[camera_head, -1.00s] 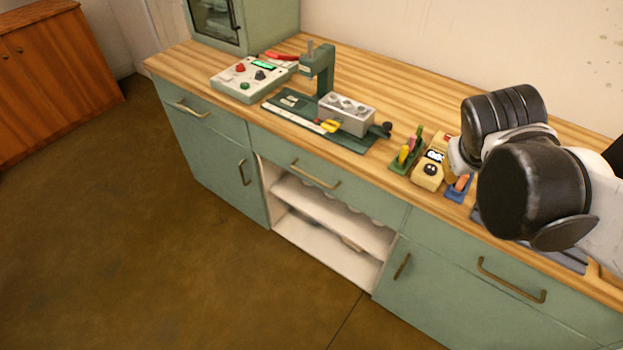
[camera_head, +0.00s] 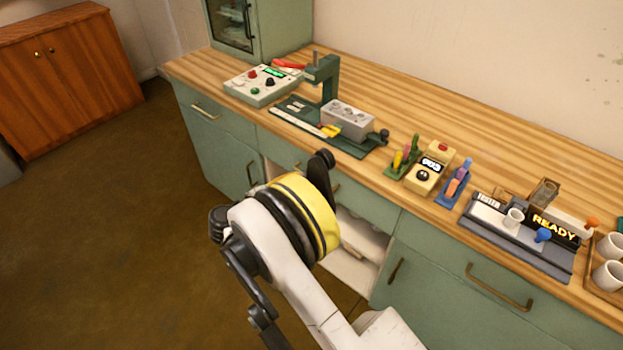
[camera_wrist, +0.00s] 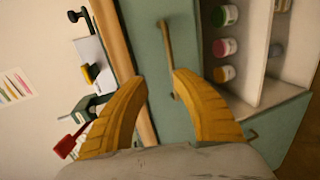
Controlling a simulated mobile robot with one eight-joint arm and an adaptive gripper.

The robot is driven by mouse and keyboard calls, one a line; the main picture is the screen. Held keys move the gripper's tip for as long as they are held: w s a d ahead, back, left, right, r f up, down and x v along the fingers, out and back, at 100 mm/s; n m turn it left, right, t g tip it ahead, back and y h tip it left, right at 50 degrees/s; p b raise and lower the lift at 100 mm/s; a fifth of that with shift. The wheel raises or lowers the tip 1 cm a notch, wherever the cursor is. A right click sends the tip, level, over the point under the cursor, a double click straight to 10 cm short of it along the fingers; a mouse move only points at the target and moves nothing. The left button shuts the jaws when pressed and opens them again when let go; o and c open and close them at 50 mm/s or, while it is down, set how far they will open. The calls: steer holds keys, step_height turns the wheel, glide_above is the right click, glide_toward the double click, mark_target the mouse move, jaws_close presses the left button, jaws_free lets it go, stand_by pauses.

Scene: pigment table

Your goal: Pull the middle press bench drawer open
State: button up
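The middle drawer (camera_head: 372,206) is a green front under the wooden worktop, above an open white shelf, and looks closed. My arm hides much of it and most of its brass handle in the head view. In the wrist view the drawer front (camera_wrist: 148,40) runs up the picture, with its handle (camera_wrist: 167,50) upright. My gripper (camera_wrist: 160,76) is open, with two ribbed yellow fingers spread apart. The handle's lower part shows in the gap between the fingertips, nearer the right one. I cannot tell whether they touch. The fingers are not clearly visible in the head view.
Several small jars (camera_wrist: 225,47) stand on the open shelf beside the drawer. A right drawer (camera_head: 450,258) and a left drawer (camera_head: 212,115) look closed. The press (camera_head: 325,80), control box (camera_head: 262,84) and other devices stand on the worktop (camera_head: 420,100).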

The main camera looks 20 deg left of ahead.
steer(key=shift+t, duration=0.3)
steer(key=shift+w+d+f+b, duration=0.4)
steer(key=shift+w+f+b, duration=0.3)
steer(key=shift+w, duration=0.6)
steer(key=shift+w+d+f+b, duration=0.5)
steer(key=shift+w+f, duration=0.3)
steer(key=shift+w, duration=0.5)
steer(key=shift+w+d+f+b, duration=0.35)
steer(key=shift+w+f+b, duration=0.35)
steer(key=shift+w, duration=0.6)
jaws_close()
